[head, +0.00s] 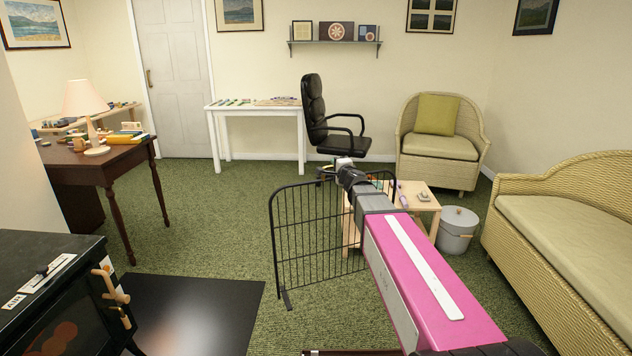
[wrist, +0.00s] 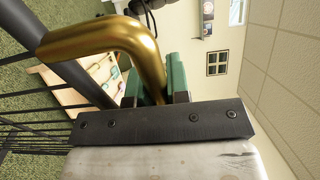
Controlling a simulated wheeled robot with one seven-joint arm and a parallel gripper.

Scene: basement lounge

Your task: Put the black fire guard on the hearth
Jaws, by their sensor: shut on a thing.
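The black fire guard (head: 318,235) is a barred wire panel with a foot at its lower left corner. It hangs or stands upright over the green carpet, right of the hearth; I cannot tell whether its feet touch the floor. My gripper (head: 345,166) is at the guard's top edge. In the wrist view, the gripper's green pads (wrist: 157,88) are shut on the guard's brass handle (wrist: 112,38), and black bars show at the lower left. The hearth (head: 195,312) is a flat black plate on the floor at the lower left, bare where it shows. My arm hides the guard's right part.
A black stove (head: 55,295) with a wooden handle stands left of the hearth. A small wooden table (head: 421,204) is close behind the guard, with a grey bin (head: 457,230) beside it. A wicker sofa (head: 570,240) is at the right. Open carpet lies between guard and hearth.

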